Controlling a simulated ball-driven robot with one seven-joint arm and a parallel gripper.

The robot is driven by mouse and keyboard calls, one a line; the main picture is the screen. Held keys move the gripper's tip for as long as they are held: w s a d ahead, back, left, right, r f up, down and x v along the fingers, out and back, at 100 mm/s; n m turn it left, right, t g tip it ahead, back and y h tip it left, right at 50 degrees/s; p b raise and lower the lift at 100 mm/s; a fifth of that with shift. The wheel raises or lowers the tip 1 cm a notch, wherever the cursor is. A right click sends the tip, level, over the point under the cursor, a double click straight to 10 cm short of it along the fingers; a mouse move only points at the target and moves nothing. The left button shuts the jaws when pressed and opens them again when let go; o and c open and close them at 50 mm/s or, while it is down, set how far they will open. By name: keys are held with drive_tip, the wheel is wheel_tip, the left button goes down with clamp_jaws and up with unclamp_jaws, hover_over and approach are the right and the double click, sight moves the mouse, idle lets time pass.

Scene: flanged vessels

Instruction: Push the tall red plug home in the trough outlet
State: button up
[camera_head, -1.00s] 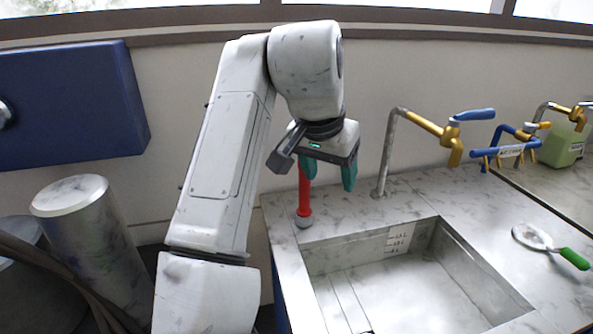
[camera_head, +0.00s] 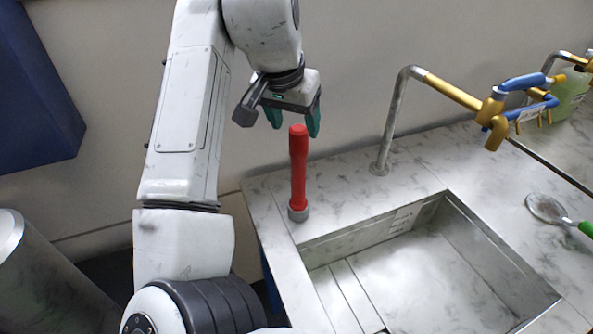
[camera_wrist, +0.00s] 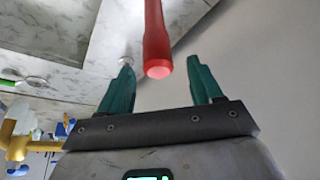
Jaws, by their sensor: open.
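The tall red plug (camera_head: 298,165) stands upright in a grey collar on the counter, at the back left corner of the trough (camera_head: 400,275). My gripper (camera_head: 292,121) is open and empty, with green fingers. It is above and slightly behind the plug's top in the head view. In the wrist view the red plug (camera_wrist: 156,40) rises between the directions of my two fingers (camera_wrist: 163,85), its round end facing the camera. No finger touches it there. How deep the plug sits in the collar cannot be told.
A tap (camera_head: 395,110) with a brass spout and blue handle stands behind the trough. A round strainer (camera_head: 545,208) with a green handle lies on the right counter. A blue box (camera_head: 35,100) hangs on the wall at left, above a metal cylinder (camera_head: 50,285).

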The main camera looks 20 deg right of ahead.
sight(300, 145)
drive_tip(key=shift+s+p+x, duration=0.15)
drive_tip(key=shift+p+x, duration=0.1)
drive_tip(key=shift+x, duration=1.6)
drive_tip(key=shift+s+p+x, duration=0.15)
drive_tip(key=shift+p+x, duration=0.05)
drive_tip(key=shift+x, duration=1.65)
drive_tip(key=shift+a+f, duration=0.1)
drive_tip(key=shift+a, duration=0.05)
clamp_jaws()
